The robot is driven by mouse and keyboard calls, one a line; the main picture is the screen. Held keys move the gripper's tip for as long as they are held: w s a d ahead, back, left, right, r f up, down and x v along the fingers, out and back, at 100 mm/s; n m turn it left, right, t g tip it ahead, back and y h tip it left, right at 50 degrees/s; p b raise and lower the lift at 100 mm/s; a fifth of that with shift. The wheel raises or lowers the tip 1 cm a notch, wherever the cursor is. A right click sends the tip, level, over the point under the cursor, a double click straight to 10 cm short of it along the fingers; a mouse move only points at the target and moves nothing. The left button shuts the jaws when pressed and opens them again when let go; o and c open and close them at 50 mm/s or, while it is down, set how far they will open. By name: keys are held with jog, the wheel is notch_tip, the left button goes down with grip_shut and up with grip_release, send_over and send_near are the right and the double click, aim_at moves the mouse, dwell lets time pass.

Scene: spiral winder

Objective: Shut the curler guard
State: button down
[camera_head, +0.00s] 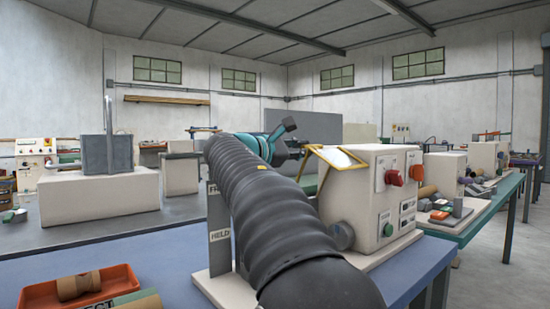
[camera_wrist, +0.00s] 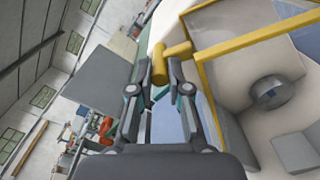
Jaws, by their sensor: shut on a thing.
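The curler guard is a yellow frame with a clear pane on the cream machine (camera_head: 362,190). In the head view the guard (camera_head: 335,158) sits tilted at the machine's upper left. In the wrist view its yellow bar (camera_wrist: 262,42) runs across the upper right, and a short yellow handle (camera_wrist: 159,66) stands out from it. My gripper (camera_wrist: 160,70) is shut on this handle, with one finger on each side. In the head view my gripper (camera_head: 300,146) is at the frame's upper left corner, partly hidden by my arm.
The machine has a red knob (camera_head: 394,177), a green button (camera_head: 388,229) and a round grey knob (camera_head: 342,236). A red tray (camera_head: 40,296) with rolls is on the blue bench at front left. More machines stand on the green bench (camera_head: 480,215) at right.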

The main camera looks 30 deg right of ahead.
jog(key=shift+s+d+f+m, duration=0.1)
jog(key=shift+s+f+m, duration=0.05)
jog(key=shift+s+m, duration=0.35)
jog(key=c, duration=1.1)
grip_release()
jog(key=shift+r, duration=5.05)
